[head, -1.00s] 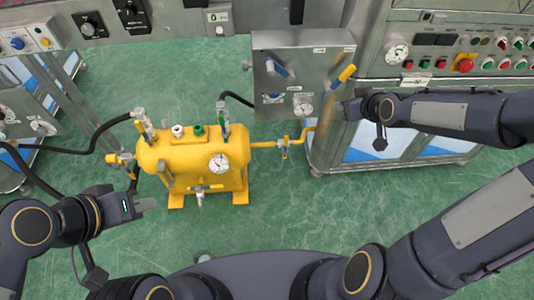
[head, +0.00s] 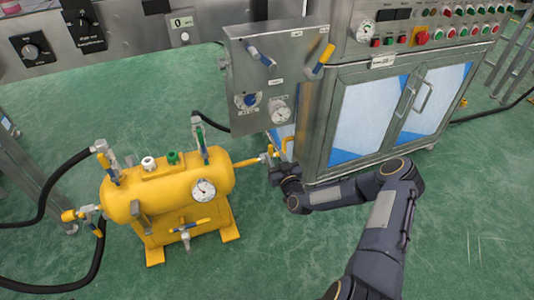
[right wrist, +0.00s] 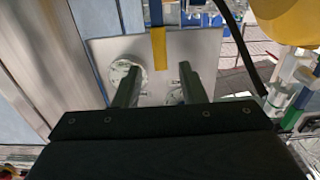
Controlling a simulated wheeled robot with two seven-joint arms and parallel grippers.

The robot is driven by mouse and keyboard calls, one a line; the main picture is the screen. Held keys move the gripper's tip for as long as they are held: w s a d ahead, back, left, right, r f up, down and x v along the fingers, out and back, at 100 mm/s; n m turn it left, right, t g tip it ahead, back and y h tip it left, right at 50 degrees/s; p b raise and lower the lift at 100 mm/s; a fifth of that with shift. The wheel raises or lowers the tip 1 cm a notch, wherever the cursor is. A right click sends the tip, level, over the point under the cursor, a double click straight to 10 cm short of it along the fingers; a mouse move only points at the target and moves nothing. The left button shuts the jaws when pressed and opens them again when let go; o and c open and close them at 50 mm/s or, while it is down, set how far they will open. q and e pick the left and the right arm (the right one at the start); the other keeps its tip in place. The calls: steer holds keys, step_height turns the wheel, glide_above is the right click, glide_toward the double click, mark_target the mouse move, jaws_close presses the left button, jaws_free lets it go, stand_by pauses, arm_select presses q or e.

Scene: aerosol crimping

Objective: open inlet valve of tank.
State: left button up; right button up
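The yellow tank (head: 165,190) stands on the green floor at left in the head view. A pipe runs from its right end to a small valve (head: 267,157) beside the metal cabinet. My right gripper (head: 272,168) is at this valve, close against it; contact cannot be told. In the right wrist view its two fingers (right wrist: 160,72) are apart, with a yellow and blue strip showing between or beyond them. Part of the tank (right wrist: 290,20) shows there at top right. Another yellow-handled valve (head: 82,214) is at the tank's left end. My left gripper is out of view.
A metal panel (head: 275,75) with knobs, gauges and a yellow lever stands behind the pipe. The cabinet (head: 335,165) with glass doors is close to my right gripper. Black hoses (head: 45,195) run left of the tank.

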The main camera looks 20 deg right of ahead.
mark_target(271, 150)
steer(key=w+b, duration=0.1)
steer(key=w, duration=0.4)
steer(key=shift+w+d, duration=0.1)
steer(key=shift+w, duration=0.25)
jaws_close()
